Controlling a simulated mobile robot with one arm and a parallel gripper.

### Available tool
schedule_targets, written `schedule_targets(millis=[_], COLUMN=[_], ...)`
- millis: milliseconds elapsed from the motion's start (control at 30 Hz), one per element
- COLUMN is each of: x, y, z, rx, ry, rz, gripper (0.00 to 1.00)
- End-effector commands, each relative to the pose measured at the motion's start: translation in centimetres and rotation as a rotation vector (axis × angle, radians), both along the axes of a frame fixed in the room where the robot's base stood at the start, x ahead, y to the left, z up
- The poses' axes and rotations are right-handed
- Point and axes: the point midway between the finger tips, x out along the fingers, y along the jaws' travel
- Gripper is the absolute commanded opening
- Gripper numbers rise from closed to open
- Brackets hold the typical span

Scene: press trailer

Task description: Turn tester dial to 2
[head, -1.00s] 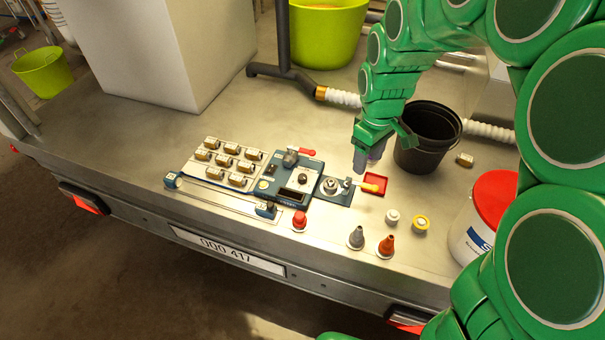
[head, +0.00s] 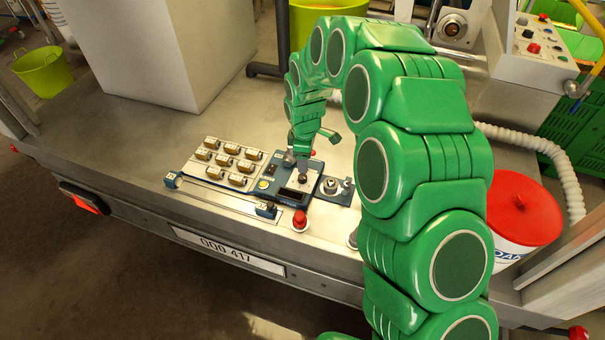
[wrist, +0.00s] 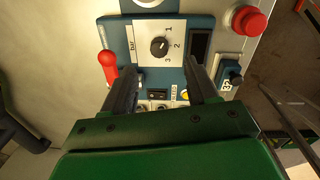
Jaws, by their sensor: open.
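The tester (wrist: 116,38) is a blue box with a white dial plate. Its black dial (wrist: 158,46) sits on the plate, with 1, 2 and 3 printed along its right side in the wrist view. The exact direction of its pointer is too small to tell. In the head view the dial (head: 303,180) shows just below my gripper (head: 303,155). In the wrist view my gripper (wrist: 162,75) is open and empty. Its two fingers reach toward the dial from below, apart from each other, with the dial just beyond and between their tips.
A red-handled lever (wrist: 108,65) stands left of the dial, near the left finger. A red button (wrist: 247,20) and a black display (wrist: 200,43) lie to the right. A panel of several small blocks (head: 222,161) adjoins the tester. A red-lidded bucket (head: 523,205) stands at right.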

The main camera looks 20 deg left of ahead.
Motion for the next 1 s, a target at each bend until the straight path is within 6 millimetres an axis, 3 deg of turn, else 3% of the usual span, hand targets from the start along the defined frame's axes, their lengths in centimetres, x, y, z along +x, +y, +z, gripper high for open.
schedule_targets(millis=[367, 1000], x=[0.1, 0.5], y=[0.8, 0.8], z=[-1.7, -8.4], rx=[-0.002, -0.002], ry=[-0.003, -0.004], rz=[0.028, 0.028], gripper=[0.58, 0.58])
